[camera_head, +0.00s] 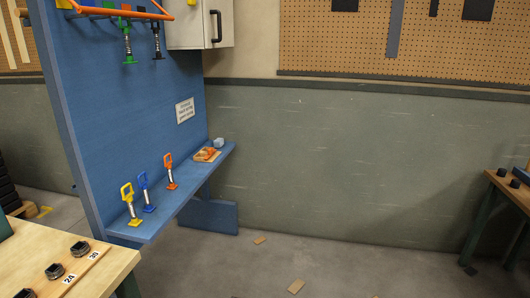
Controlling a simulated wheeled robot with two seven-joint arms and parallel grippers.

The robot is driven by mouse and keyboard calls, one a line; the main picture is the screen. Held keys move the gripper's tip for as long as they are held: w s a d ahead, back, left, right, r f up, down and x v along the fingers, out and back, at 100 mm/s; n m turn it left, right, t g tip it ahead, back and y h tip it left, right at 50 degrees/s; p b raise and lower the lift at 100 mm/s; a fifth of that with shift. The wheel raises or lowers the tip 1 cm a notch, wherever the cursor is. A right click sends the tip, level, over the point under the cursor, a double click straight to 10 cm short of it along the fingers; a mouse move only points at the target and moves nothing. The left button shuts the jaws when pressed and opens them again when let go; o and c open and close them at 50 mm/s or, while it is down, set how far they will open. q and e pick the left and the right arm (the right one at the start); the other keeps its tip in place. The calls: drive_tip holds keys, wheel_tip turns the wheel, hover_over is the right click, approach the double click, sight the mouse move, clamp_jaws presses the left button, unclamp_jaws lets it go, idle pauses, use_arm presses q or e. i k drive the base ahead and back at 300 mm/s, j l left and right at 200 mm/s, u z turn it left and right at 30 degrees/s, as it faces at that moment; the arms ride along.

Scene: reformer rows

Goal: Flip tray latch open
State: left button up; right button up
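I cannot make out a tray latch for certain. A small light wooden board (204,158) with an orange item (208,152) on it lies at the far end of the blue shelf (190,193); whether this is a tray with a latch is too small to tell. Upright spring pieces with loop handles stand on the shelf: a yellow one (127,195), a blue one (145,183) and an orange one (169,170). Neither of my grippers is in view.
A wooden table (118,258) with dark round parts on a numbered strip is at lower left. An orange rail (115,12) with hanging pieces and a white cabinet (190,25) are above. Another bench (510,190) stands right. Small scraps lie on otherwise clear floor (350,265).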

sight(210, 151)
drive_tip(key=i+u, duration=0.25)
drive_tip(key=i, duration=0.2)
drive_tip(key=i+l+u, duration=0.2)
drive_tip(key=i, duration=0.25)
drive_tip(key=i+l+u, duration=0.25)
drive_tip(key=i, duration=0.2)
drive_tip(key=u, duration=0.35)
drive_tip(key=i+l+u, duration=0.45)
drive_tip(key=i, duration=0.15)
drive_tip(key=i+l+u, duration=0.4)
drive_tip(key=i+l, duration=0.95)
drive_tip(key=l, duration=0.25)
drive_tip(key=i+u, duration=0.05)
